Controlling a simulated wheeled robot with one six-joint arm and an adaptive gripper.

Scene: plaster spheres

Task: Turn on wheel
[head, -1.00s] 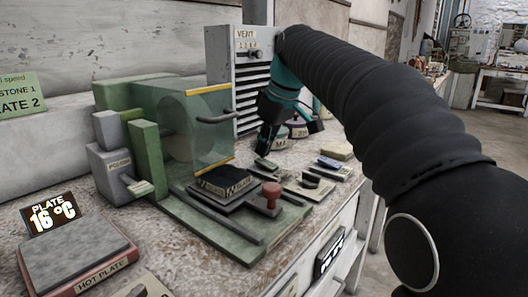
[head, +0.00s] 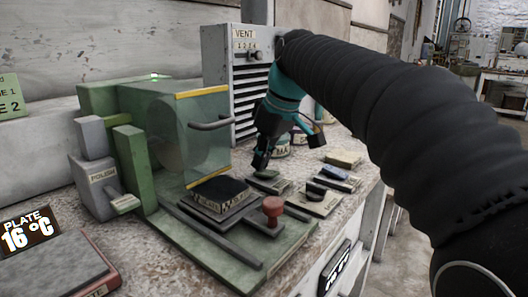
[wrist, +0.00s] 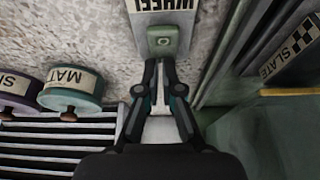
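The wheel switch is a small green button (wrist: 163,41) on a pale plate labelled WHEEL (wrist: 184,7) in the wrist view. In the head view a small green piece (head: 266,174) sits on a plate just under my fingertips. My gripper (head: 262,163) points down over it, and in the wrist view its fingertips (wrist: 159,64) are close together just below the button. The gripper looks shut and empty. I cannot tell whether the tips touch the button. The grinding wheel (head: 172,135) stands behind a clear guard (head: 207,130) on the green machine.
A red knob (head: 272,206) and a black slab (head: 219,190) are on the machine's front. More small plates (head: 334,178) lie to the right. The vent box (head: 247,80) stands behind. Round MATT pots (wrist: 72,91) are near the gripper.

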